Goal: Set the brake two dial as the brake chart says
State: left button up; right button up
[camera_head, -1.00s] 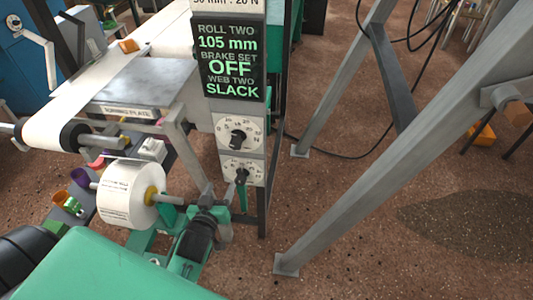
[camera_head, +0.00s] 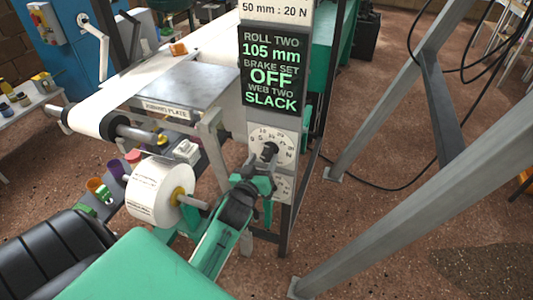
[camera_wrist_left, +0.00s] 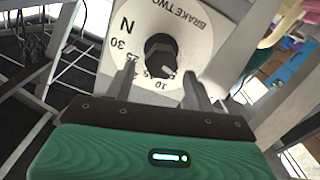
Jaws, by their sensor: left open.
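The brake two dial (camera_wrist_left: 205,42) is a white disc with a dark knob (camera_wrist_left: 160,50); its name and numbers show in the left wrist view. The knob's pale mark points down-right in that view; its exact setting is unclear. My left gripper (camera_wrist_left: 160,75) is open, its fingers pointing at the dial face with the knob between and just beyond their tips. In the head view it (camera_head: 265,172) is at the upper dial (camera_head: 285,140). The brake chart (camera_head: 274,10) shows only "50 mm : 20 N". The display (camera_head: 271,72) reads roll two 105 mm, brake set OFF, web two SLACK.
A second dial (camera_head: 284,188) is partly hidden below the upper one. A white paper roll (camera_head: 155,192) stands left of my left arm. A grey frame leg (camera_head: 420,195) slants across the right. Open floor lies between post and leg.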

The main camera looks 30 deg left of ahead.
aim_at(265, 156)
pick_arm(q)
jog(key=shift+x, duration=1.85)
jog(key=shift+c, duration=0.2)
jog(key=c, duration=0.9)
